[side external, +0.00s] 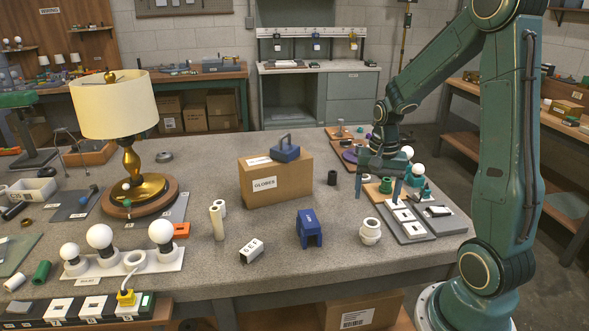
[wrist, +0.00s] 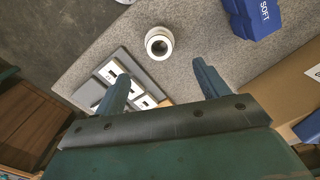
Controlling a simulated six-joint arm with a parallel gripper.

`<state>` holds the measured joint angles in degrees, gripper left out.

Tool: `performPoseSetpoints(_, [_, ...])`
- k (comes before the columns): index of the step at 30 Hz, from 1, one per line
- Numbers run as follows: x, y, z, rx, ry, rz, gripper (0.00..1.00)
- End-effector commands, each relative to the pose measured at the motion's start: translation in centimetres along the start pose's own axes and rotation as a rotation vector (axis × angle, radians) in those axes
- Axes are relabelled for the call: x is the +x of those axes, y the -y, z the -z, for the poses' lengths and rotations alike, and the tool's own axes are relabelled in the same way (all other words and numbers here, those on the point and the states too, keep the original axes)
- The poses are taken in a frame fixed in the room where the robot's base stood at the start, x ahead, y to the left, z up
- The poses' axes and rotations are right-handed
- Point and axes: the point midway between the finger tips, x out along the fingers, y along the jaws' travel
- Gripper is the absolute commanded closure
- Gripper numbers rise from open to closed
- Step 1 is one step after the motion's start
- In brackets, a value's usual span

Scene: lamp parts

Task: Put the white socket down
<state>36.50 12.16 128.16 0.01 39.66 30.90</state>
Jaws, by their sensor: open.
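The white socket (side external: 370,231) stands on the grey table near its front edge, a short, stepped round piece with a hole in its top. In the wrist view the white socket (wrist: 159,43) shows its dark round opening, beyond my fingertips and between their lines. My gripper (side external: 378,190) is above the right part of the table, behind the socket and apart from it. In the wrist view my gripper (wrist: 161,70) has its two blue-grey fingers spread wide with nothing between them.
A blue block (side external: 309,228) stands left of the socket. Grey trays with white plates (side external: 403,215) lie to its right. A cardboard box (side external: 277,183) marked GLOBES stands behind left. A brass lamp (side external: 133,165) stands far left. Bare table shows around the socket.

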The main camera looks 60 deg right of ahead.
Motion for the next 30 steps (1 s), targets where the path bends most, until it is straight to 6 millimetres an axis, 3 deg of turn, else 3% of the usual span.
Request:
performPoseSetpoints(10, [-0.2, 0.1, -0.1, -0.009, -0.004, 0.002, 0.27])
performPoseSetpoints(16, [-1.8, 0.9, -1.4, -0.083, -0.031, 0.019, 0.27])
performPoseSetpoints(20, [-3.8, 1.8, -3.0, -0.18, -0.068, 0.042, 0.27])
performPoseSetpoints(30, [-9.5, 3.2, -9.4, -0.51, -0.187, 0.118, 0.27])
